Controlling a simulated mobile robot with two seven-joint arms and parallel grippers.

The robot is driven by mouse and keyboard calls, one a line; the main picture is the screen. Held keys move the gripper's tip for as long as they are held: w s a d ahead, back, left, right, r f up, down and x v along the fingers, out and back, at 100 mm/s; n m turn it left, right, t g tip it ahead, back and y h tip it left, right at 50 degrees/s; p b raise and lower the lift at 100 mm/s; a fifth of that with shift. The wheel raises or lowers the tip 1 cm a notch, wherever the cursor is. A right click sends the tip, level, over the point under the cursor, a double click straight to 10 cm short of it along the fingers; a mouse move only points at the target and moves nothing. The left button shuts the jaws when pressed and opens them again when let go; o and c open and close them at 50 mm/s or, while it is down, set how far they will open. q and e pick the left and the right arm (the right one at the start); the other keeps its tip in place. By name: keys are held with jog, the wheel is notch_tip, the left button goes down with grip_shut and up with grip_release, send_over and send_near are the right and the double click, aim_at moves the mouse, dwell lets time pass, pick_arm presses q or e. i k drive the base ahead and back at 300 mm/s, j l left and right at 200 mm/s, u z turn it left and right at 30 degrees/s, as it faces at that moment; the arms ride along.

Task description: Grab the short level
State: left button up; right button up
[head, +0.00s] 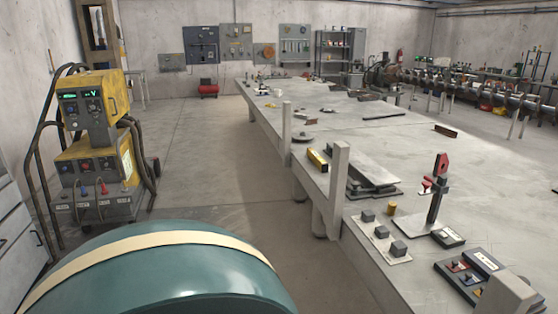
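A short yellow bar with dark ends, which looks like the short level (317,160), lies on the near left edge of the long grey worktable (360,135). It sits between two upright grey posts, just left of a stack of flat metal plates. It is small in the head view, and I cannot make out any vials on it. Neither of my grippers shows in this view.
Grey posts (340,185) rise along the table's left edge. Plates (365,165), a board with dark blocks (380,238) and a red-topped stand (438,190) are nearby. A yellow welding machine (95,150) stands left. Open floor (205,160) lies between it and the table.

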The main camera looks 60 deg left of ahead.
aim_at(320, 163)
jog(key=u, duration=1.8)
jog(key=z, duration=2.6)
jog(key=k+j+z, duration=0.1)
jog(key=j+z, duration=0.25)
jog(key=k+j+z, duration=0.15)
jog(key=j+z, duration=0.2)
jog(key=j, duration=0.15)
jog(key=k+j+z, duration=0.2)
jog(key=j+z, duration=0.15)
jog(key=k+j+z, duration=0.2)
jog(key=j+z, duration=0.15)
jog(key=k+j+z, duration=0.5)
jog(key=k+z, duration=0.2)
jog(key=k+j+z, duration=0.1)
jog(key=k+z, duration=0.35)
jog(key=k, duration=0.55)
jog(key=k+j+u, duration=0.1)
jog(key=k, duration=0.4)
